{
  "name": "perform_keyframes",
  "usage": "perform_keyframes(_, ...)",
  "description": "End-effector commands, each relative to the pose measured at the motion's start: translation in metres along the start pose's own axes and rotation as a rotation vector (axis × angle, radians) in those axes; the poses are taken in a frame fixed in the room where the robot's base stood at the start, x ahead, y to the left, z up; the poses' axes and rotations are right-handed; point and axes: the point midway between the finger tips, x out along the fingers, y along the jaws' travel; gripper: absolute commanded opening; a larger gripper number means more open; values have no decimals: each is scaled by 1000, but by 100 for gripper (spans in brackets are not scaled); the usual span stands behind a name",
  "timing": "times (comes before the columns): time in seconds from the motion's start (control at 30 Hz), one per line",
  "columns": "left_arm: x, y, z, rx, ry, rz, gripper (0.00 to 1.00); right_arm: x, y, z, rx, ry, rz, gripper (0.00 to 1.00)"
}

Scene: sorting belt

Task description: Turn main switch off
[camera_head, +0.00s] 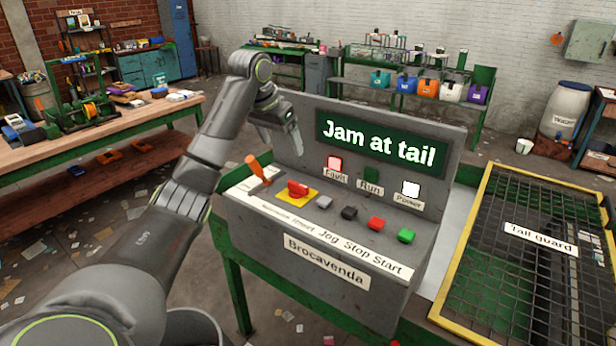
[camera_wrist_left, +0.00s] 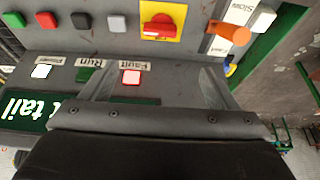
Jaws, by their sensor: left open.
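The main switch is a red rotary knob (camera_head: 298,189) on a yellow plate (camera_head: 312,199), on the sloping ledge of the grey control panel. The knob's handle lies roughly crosswise in the head view. It shows at the top of the left wrist view (camera_wrist_left: 158,27). My left gripper (camera_head: 284,150) is open and empty above and behind the switch, in front of the panel's upright face. In the left wrist view its two fingers (camera_wrist_left: 158,80) are spread, apart from the knob. My right gripper is not in view.
An orange lever (camera_head: 257,169) stands just left of the switch. Grey, black, red and green buttons (camera_head: 376,224) run to its right. The display (camera_head: 378,146) reads "Jam at tail"; the Fault (camera_head: 334,163) and Power (camera_head: 411,189) lamps are bright. A yellow-framed tail guard (camera_head: 482,210) lies right.

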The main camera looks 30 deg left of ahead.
Motion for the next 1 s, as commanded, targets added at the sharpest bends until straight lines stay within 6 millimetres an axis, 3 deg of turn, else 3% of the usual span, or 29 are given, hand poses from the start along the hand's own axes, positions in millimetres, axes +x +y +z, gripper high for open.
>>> perform_keyframes(0.33,70,1,0,-3,-6,3,82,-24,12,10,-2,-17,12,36)
perform_keyframes(0.63,133,0,0,-3,-5,1,82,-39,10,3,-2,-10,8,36)
perform_keyframes(0.8,154,0,0,-3,-1,0,82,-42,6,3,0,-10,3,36)
perform_keyframes(1.0,165,0,1,-2,-1,-1,82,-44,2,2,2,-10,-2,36)
